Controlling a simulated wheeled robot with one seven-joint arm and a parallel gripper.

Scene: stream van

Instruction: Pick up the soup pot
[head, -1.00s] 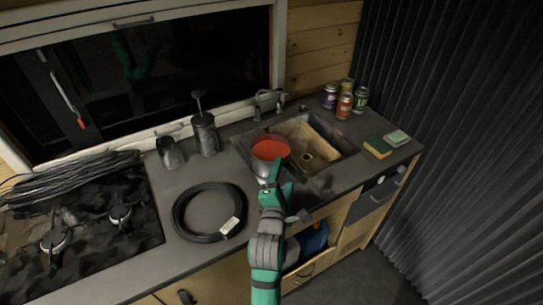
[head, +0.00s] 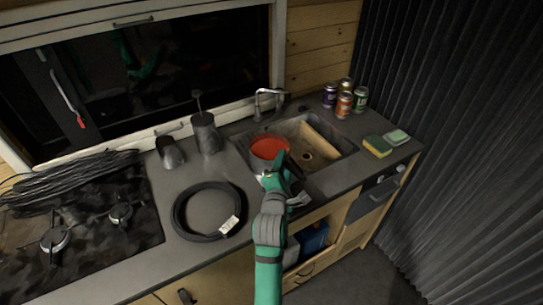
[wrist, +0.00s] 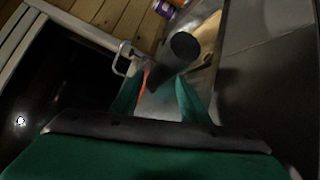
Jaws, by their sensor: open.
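The soup pot (head: 269,149) stands at the left part of the sink, with orange-red inside showing at its top. My gripper (head: 277,168) is at the pot's near side, and its green fingers overlap the pot's lower edge in the head view. In the wrist view my gripper (wrist: 160,90) has its two fingers apart, with a dark rounded bar, likely the pot's handle (wrist: 182,48), showing between and beyond the tips. A sliver of orange shows beside it. The pot's lower part is hidden by my gripper, and I cannot tell whether the fingers touch the handle.
The sink (head: 335,160) has a faucet (head: 262,98) behind it. Several cans (head: 344,104) and a sponge (head: 377,146) stand to the right. A black cable coil (head: 182,212), a dark canister (head: 206,133) and a stove (head: 90,225) lie left. An open compartment is below the counter.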

